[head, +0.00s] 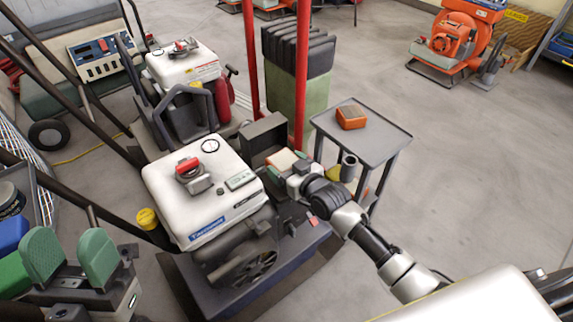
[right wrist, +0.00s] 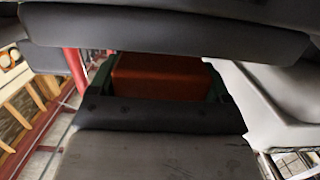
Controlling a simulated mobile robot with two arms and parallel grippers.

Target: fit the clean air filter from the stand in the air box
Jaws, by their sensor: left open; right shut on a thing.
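My right gripper (head: 287,163) is shut on an air filter (head: 281,159), a block with a pale top and orange sides. It holds the filter at the open air box (head: 262,137) on the aerator's right side. Whether the filter is inside the box or just above it, I cannot tell. In the right wrist view the filter (right wrist: 160,76) shows orange between green finger pads, partly hidden by a dark edge. Another orange block (head: 351,117) lies on the grey stand (head: 380,135). My left gripper (head: 70,257) is open and empty at lower left, far from the box.
The aerator's white engine cover (head: 200,190) is left of the air box. A red post (head: 302,75) rises close behind the box. A dark bottle (head: 348,167) and something yellow are on the stand's lower part. A second machine (head: 183,65) stands behind.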

